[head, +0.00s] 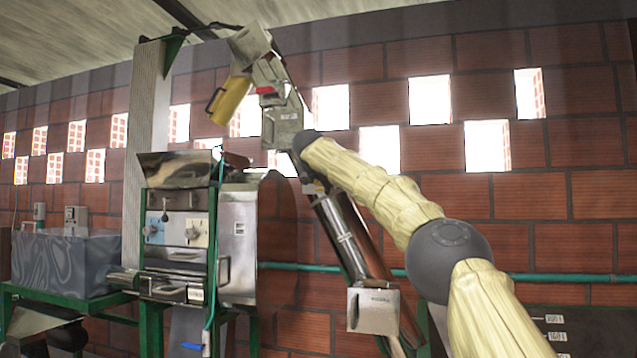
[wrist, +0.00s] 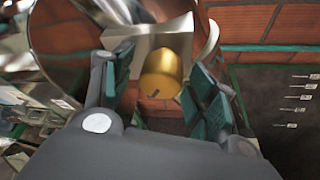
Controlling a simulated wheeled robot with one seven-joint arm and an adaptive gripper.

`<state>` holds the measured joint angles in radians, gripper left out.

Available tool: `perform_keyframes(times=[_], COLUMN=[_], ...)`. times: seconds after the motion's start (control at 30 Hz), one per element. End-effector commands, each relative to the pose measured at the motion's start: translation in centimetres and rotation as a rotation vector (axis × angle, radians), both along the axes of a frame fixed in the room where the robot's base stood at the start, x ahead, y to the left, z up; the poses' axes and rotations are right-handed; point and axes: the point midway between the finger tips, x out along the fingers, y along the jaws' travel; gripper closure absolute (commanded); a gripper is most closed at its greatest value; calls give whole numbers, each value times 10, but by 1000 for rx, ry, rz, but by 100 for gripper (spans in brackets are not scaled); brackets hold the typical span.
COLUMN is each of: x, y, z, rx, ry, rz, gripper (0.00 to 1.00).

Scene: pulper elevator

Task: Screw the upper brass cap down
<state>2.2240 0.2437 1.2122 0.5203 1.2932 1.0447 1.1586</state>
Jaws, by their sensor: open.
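The brass cap (wrist: 162,72) is a rounded, gold-coloured piece in the middle of the wrist view. It sits against a pale metal bracket (wrist: 150,38), with a small dark mark on its lower side. My gripper (wrist: 157,88) is open, with one dark green finger pad on each side of the cap. I see a gap between the cap and the right pad; whether the left pad touches it I cannot tell. In the head view my sleeved arm reaches to the top of the slanted elevator tube (head: 345,235). My gripper and the cap cannot be made out there.
The elevator's metal head (head: 283,125) and a yellow chute (head: 230,98) stand above the pulper machine (head: 185,230). A metal box (head: 373,310) is at the tube's lower end. A green pipe (head: 540,277) runs along the brick wall. A tank (head: 65,262) stands at far left.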

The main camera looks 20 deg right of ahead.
Motion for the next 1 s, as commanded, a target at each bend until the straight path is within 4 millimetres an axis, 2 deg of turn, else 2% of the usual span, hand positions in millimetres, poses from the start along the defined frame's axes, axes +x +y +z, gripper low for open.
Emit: perform_keyframes(times=[0.23,0.43,1.0], x=[-3,-15,-84], y=[1,6,37], z=[2,8,34], rx=[0,-1,-2], ry=[-1,-1,-1], rz=[0,2,1], gripper=[42,42,42])
